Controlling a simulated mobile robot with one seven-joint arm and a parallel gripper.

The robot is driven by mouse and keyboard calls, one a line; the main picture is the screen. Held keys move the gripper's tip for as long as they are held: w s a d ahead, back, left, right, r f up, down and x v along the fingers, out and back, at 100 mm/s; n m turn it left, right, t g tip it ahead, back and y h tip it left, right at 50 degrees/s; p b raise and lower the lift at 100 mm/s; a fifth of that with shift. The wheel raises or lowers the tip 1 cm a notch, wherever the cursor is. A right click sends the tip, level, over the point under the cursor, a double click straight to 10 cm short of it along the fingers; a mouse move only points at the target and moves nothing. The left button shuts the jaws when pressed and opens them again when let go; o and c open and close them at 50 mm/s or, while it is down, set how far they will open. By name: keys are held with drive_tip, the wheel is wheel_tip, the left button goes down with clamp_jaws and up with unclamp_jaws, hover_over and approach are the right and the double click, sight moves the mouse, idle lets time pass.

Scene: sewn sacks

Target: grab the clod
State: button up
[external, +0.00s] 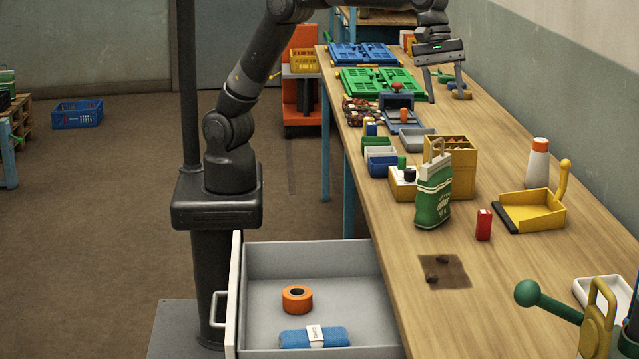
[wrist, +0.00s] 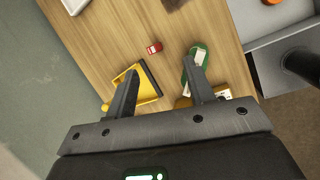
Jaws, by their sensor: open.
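Two small dark clods, one nearer (external: 431,278) and one farther (external: 443,260), lie on a brown dirt patch (external: 457,272) on the wooden bench, right of the open drawer. In the wrist view only an edge of the dirt patch (wrist: 172,4) shows at the top, and I cannot make out the clods clearly. My gripper (external: 447,97) is open and empty, with its fingers pointing down above the far part of the bench. It is well apart from the dirt patch. Its two fingers also show in the wrist view (wrist: 160,70).
A green bag (external: 433,195), red box (external: 484,225), yellow dustpan (external: 532,214) and white bottle with orange cap (external: 537,165) stand between gripper and patch. The open drawer (external: 370,275) holds orange tape (external: 297,299) and a blue roll (external: 290,338). A green-knobbed tool (external: 530,294) stands at the right.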

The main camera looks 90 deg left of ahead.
drive_tip(key=s+d+f+n+g, duration=0.15)
drive_tip(key=d+f+n, duration=0.35)
drive_tip(key=d, duration=0.7)
drive_tip(key=m, duration=0.2)
approach(443, 258)
drive_tip(key=x, duration=0.3)
drive_tip(key=shift+a+f, duration=0.1)
drive_tip(key=shift+a, duration=0.15)
drive_tip(key=shift+h, duration=0.3)
drive_tip(key=x, duration=0.4)
drive_tip(key=shift+w+a+f, duration=0.1)
drive_tip(key=shift+a+f, duration=0.1)
drive_tip(key=shift+f, duration=0.15)
drive_tip(key=shift+c, duration=0.3)
drive_tip(key=c, duration=1)
drive_tip(key=shift+r, duration=0.15)
